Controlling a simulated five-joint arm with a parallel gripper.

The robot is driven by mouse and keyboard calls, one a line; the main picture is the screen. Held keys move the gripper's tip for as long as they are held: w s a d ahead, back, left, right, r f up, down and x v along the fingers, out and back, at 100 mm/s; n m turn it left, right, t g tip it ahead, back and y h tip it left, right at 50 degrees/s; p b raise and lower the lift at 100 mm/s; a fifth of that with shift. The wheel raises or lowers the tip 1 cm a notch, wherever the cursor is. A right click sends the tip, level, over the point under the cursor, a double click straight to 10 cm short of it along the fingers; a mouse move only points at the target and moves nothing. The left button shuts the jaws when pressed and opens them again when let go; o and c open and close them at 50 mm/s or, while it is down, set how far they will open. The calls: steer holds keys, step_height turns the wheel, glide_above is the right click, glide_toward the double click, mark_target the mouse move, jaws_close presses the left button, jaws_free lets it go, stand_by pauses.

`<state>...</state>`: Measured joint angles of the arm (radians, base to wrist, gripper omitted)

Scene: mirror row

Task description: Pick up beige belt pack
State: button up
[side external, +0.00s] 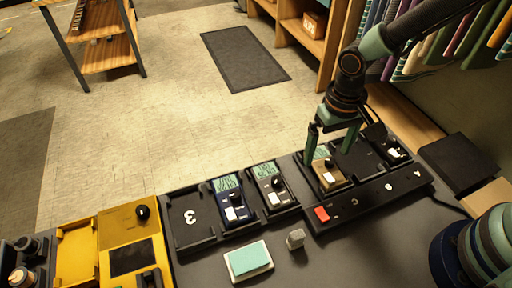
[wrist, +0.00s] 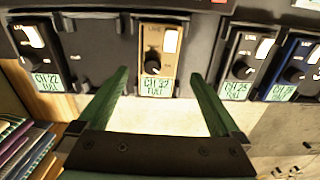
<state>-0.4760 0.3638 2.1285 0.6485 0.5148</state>
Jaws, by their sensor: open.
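The beige belt pack (side external: 329,175) sits in a slot of the black charging dock (side external: 385,196), with a black knob, a white label and a green display. In the wrist view the beige belt pack (wrist: 156,45) is at top centre, and its display seems to read "CH 32 FULL". My gripper (side external: 330,156) is open and empty, its green fingers pointing down at the display end of the beige pack. In the wrist view my gripper (wrist: 159,74) has one finger on each side of that end, with gaps to both. Contact cannot be told.
An empty slot (side external: 354,160) and a dark pack (side external: 395,147) lie right of the beige pack. A grey pack (side external: 271,187) and a navy pack (side external: 230,201) sit to its left, beside an empty slot (side external: 189,219). A sticky-note pad (side external: 249,261) lies in front.

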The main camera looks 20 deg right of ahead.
mark_target(327, 160)
step_height(327, 160, down, 4)
steer(key=shift+d+f, duration=0.1)
steer(key=shift+d, duration=0.05)
jaws_close()
steer(key=shift+r, duration=0.2)
